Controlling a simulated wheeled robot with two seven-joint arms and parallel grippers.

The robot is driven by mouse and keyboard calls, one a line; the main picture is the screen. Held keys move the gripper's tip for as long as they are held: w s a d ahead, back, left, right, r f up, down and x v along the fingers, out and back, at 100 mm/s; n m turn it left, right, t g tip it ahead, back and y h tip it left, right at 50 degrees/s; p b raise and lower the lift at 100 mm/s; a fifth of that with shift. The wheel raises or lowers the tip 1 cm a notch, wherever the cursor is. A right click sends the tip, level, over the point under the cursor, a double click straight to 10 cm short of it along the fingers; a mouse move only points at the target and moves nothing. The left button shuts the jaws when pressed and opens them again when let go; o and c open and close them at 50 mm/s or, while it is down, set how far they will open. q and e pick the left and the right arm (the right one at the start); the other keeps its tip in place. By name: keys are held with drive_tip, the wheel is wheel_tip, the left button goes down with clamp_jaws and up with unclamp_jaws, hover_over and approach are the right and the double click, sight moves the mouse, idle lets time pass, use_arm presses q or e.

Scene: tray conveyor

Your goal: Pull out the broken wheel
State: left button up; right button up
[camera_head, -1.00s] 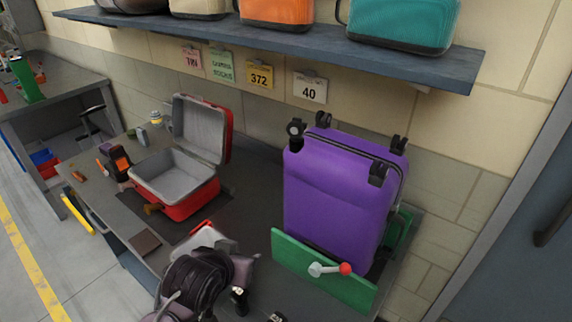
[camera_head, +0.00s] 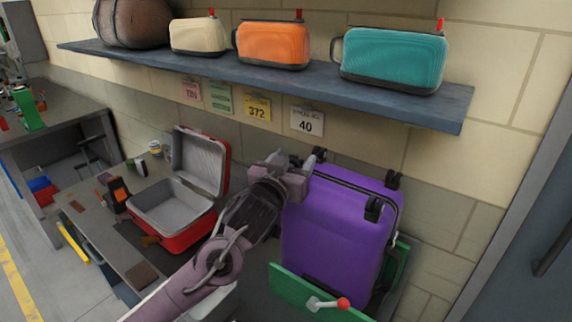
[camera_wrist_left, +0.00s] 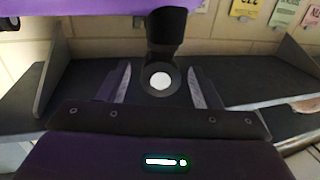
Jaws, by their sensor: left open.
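The purple suitcase (camera_head: 335,235) stands wheels-up behind a green clamp plate (camera_head: 305,298). Black wheels show at its top: back left (camera_head: 320,154), back right (camera_head: 393,179) and front right (camera_head: 373,208). My left gripper (camera_head: 291,176) is at the front-left top corner and hides the wheel there. In the left wrist view that black wheel with a pale hub (camera_wrist_left: 160,80) sits between the two open fingers of the left gripper (camera_wrist_left: 160,88), with gaps on both sides. The suitcase's purple body (camera_wrist_left: 95,9) is along that view's top edge. My right gripper is not in view.
An open red case (camera_head: 190,232) lies on the bench to the left. A shelf (camera_head: 270,80) with several bags runs above, and number cards (camera_head: 307,121) hang on the wall. The clamp has a red-knobbed lever (camera_head: 343,304) in front.

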use_arm(q)
drive_tip(key=shift+p+x, duration=0.35)
drive_tip(key=shift+x, duration=1)
drive_tip(key=shift+c, duration=0.5)
drive_tip(key=c, duration=1)
drive_tip(key=shift+r+p, duration=1.3)
drive_tip(key=shift+r, duration=0.35)
drive_tip(key=shift+c, duration=0.2)
drive_tip(key=shift+r+p, duration=0.85)
drive_tip(key=shift+r, duration=0.25)
drive_tip(key=shift+r, duration=0.1)
drive_tip(key=shift+r+p, duration=1.65)
drive_tip(key=shift+r, duration=0.35)
